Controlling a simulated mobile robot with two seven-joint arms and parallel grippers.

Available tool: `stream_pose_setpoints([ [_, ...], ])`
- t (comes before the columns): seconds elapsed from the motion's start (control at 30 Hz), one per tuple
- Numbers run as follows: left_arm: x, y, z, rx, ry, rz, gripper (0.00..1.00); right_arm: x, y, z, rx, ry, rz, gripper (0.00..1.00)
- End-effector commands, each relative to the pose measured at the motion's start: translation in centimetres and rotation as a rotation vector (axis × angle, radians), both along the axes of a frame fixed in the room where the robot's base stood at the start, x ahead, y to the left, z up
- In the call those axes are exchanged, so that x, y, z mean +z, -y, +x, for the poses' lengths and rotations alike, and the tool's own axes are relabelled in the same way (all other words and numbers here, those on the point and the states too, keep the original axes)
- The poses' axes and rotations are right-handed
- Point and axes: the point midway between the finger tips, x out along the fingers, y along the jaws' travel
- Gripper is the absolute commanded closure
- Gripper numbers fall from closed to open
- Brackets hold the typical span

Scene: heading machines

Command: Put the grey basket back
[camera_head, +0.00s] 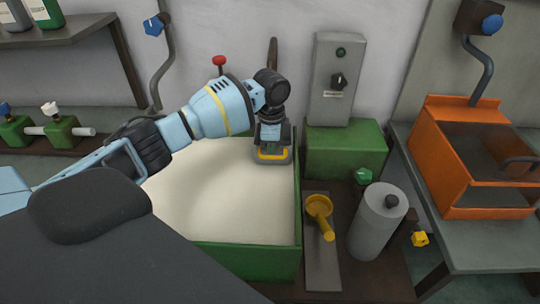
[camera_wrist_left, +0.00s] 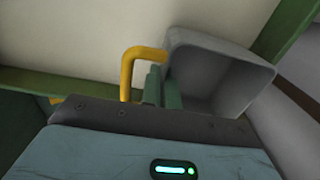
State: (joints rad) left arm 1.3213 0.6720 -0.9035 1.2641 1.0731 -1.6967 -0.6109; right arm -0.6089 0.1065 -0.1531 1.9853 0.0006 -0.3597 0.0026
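The grey basket (camera_wrist_left: 228,72) with a yellow handle shows large in the left wrist view. In the head view the basket (camera_head: 287,153) is small and mostly hidden under my gripper, at the back right corner of the green tank (camera_head: 247,262) with its pale contents. My left gripper (camera_head: 273,142) reaches down onto it from above. In the left wrist view my gripper's green fingers (camera_wrist_left: 163,88) are close together at the basket's wall beside the yellow handle (camera_wrist_left: 129,72), and look shut on it. Whether the basket touches the contents is unclear. My right gripper is not in view.
A green block with a grey control box (camera_head: 338,80) stands right of the tank. A yellow scoop (camera_head: 319,210) and a grey cylinder (camera_head: 377,222) are at the front right. An orange bin (camera_head: 463,170) sits on the right table. A red-knobbed lever (camera_head: 219,62) rises behind the tank.

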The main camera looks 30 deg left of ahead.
Motion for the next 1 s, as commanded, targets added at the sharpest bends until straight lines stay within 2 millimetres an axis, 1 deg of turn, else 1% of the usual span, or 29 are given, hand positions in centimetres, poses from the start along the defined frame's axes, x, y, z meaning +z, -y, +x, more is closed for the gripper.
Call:
stream_pose_setpoints([
  [0.03,-0.9,-0.3,-0.3,0.005,-0.007,0.004,1.00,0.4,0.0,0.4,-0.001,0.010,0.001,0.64],
  [0.2,-2.2,-0.3,-0.3,0.004,-0.004,0.005,1.00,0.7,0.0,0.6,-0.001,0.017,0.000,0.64],
  [0.53,-2.6,-0.3,-0.3,0.003,-0.005,0.003,1.00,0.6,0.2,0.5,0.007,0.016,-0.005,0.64],
  [0.7,-2.6,-0.3,-0.3,0.003,-0.006,0.004,0.78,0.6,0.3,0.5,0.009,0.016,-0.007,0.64],
  [0.73,-2.6,-0.3,-0.3,0.003,-0.006,0.004,0.76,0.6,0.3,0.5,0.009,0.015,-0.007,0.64],
  [1.0,-2.7,-0.3,-0.3,0.003,-0.006,0.004,0.76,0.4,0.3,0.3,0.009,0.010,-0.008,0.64],
])
